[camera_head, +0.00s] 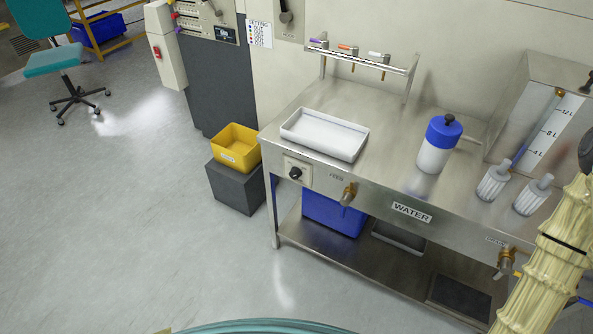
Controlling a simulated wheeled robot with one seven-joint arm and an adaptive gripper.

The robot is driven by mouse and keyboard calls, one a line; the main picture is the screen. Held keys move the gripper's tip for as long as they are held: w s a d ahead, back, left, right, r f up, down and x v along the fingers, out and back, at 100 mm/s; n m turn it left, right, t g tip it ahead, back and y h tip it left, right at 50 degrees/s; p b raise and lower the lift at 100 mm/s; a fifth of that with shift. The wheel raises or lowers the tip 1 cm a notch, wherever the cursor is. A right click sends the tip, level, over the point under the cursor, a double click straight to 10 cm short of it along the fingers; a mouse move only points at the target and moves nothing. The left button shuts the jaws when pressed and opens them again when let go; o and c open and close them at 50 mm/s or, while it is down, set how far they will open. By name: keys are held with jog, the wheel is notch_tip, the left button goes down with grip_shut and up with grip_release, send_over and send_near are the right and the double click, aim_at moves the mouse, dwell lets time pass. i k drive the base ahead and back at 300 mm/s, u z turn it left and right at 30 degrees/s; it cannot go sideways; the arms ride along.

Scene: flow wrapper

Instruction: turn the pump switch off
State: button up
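A black rotary knob (296,174) sits on a pale switch plate (304,166) at the left end of the steel bench's front face. It looks like the pump switch, but its marks are too small to read, so its setting cannot be told. A white bottle-like unit with a blue top (444,133) and a black knob stands on the bench. It may be the pump, but I cannot tell. My gripper is not in view. A beige sleeved part, apparently my arm, rises at the lower right, well away from the switch plate.
The steel bench (385,155) holds a white tray (318,141), two clear ribbed filter-like pieces and a scaled tank (553,105). Brass taps (348,194) jut from its front. A yellow bin (237,146) on a grey block stands left. The floor before the bench is clear.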

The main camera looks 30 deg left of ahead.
aim_at(295, 172)
jog(key=z, duration=2.45)
jog(key=k, duration=1.35)
jog(key=u, duration=2.45)
